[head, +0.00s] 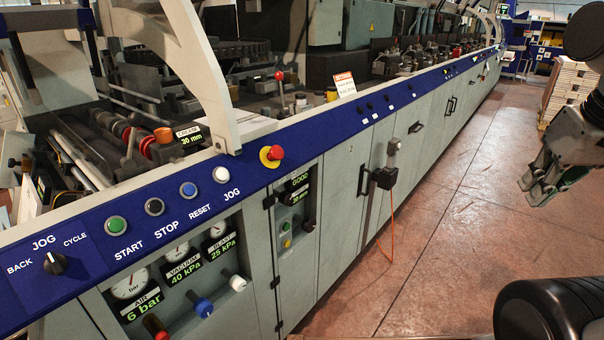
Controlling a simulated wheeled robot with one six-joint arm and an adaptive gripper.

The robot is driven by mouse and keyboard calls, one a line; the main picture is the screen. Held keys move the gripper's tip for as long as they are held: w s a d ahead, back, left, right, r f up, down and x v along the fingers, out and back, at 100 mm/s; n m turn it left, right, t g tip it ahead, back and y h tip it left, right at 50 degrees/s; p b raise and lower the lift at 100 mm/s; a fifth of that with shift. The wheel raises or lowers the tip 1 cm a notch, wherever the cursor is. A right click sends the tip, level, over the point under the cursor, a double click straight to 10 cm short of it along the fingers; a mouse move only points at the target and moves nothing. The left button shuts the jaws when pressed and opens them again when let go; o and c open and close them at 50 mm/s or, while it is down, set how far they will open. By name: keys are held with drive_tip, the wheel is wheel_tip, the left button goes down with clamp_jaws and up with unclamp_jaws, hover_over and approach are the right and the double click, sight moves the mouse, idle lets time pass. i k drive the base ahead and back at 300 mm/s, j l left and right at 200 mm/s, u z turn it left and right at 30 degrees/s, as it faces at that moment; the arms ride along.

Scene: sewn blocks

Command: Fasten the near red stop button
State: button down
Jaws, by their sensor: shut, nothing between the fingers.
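The near red stop button (276,153) is a red mushroom head on a yellow round base, set on the blue control strip along the machine's top edge. It lies right of the JOG button. My gripper (533,191) hangs at the right side of the head view, over the floor, well apart from the button. Its fingers are shut with nothing between them. Whether the button is pressed in or raised cannot be told from here.
Green START (116,224), black STOP (154,207), blue RESET (188,190) and white JOG (221,175) buttons line the strip. A black box with an orange cable (385,178) juts from the machine's front. Stacked boards (570,88) stand far right.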

sight(277, 152)
drive_tip(key=l+u, duration=0.35)
drive_tip(key=k+l+u, duration=0.1)
drive_tip(key=l+u, duration=0.3)
drive_tip(key=j, duration=0.1)
